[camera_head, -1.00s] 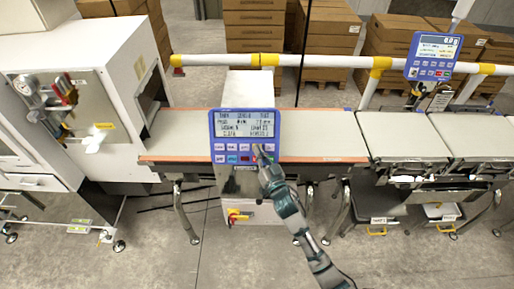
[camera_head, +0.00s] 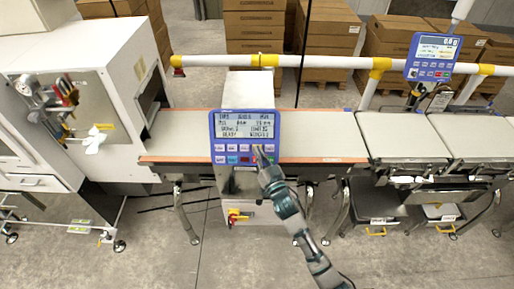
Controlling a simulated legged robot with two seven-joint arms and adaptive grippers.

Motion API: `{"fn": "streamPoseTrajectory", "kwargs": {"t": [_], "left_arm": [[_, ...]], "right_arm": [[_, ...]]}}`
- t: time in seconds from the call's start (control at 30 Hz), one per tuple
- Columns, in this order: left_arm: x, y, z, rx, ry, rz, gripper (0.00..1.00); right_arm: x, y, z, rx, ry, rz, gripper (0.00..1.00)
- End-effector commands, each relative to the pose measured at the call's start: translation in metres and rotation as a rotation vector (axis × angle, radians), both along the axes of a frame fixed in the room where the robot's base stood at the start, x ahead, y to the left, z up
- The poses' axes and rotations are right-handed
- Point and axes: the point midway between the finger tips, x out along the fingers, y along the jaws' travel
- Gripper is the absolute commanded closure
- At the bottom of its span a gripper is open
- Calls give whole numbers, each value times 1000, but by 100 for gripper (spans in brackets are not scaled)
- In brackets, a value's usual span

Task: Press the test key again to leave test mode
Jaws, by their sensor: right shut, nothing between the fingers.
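The blue control panel (camera_head: 244,137) stands in front of the belt at the middle of the head view. Its screen (camera_head: 244,124) shows several lines of dark text, too small to read surely. Below the screen are two rows of keys, mostly pale, with one light blue and one red. My right gripper (camera_head: 259,155) is shut and empty, with its tip at the right part of the key rows. It hides part of the keys there. I cannot tell whether the tip touches a key. My left gripper is not in view.
The conveyor belt (camera_head: 320,135) runs behind the panel. A white cabinet machine (camera_head: 95,60) stands at the left. A second blue display (camera_head: 433,56) hangs on the white rail (camera_head: 330,62) at the right. Cardboard boxes (camera_head: 254,25) are stacked behind. A red-yellow switch (camera_head: 237,216) sits below the panel.

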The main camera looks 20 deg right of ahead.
Motion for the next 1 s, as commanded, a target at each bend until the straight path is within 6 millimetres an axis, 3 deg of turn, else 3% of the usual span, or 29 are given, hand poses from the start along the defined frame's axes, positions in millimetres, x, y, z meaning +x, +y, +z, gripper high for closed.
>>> {"fn": "streamPoseTrajectory", "kwargs": {"t": [0.53, 1.0], "left_arm": [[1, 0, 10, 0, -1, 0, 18], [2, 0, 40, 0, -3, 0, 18]], "right_arm": [[-10, 4, 7, 0, 0, 0, 100], [-47, 14, 27, 1, 0, 0, 100]]}}
